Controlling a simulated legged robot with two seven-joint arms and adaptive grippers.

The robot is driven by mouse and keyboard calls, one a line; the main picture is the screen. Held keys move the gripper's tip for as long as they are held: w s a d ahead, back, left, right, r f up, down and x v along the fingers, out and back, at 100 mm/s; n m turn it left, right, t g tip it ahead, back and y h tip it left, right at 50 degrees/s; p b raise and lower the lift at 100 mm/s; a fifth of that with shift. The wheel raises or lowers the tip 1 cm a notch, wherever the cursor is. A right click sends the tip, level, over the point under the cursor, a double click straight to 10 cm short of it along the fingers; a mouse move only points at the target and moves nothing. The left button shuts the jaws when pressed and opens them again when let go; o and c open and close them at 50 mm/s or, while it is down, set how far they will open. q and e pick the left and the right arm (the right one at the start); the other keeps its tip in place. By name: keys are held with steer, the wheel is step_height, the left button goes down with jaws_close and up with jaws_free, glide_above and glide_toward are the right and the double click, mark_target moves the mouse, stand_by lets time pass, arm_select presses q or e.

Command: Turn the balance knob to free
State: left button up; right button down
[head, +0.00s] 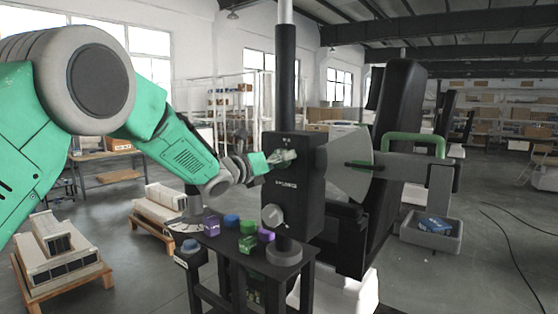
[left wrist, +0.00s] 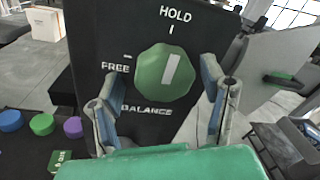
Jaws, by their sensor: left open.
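The balance knob (left wrist: 168,78) is a round green knob with a white pointer bar on the face of a black column housing (head: 292,200). Its pointer stands nearly upright, leaning slightly right, toward the HOLD mark above it. The FREE mark is to the left and the BALANCE label is below. My left gripper (left wrist: 163,105) is open, with one finger on each side of the knob in the left wrist view. I cannot tell whether the fingers touch it. In the head view my left gripper (head: 285,158) is at the upper housing and hides the knob. My right gripper is not in view.
A pale grey dial (head: 272,216) sits lower on the housing. A small black table below holds a purple block (head: 211,225), a blue disc (head: 231,220), a green disc (head: 249,227) and a green block (head: 247,244). A grey tray (head: 430,240) hangs at right.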

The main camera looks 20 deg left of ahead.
arm_select(q)
steer(key=shift+d, duration=0.35)
steer(key=shift+a, duration=0.15)
steer(key=c, duration=1.2)
steer(key=shift+o, duration=0.2)
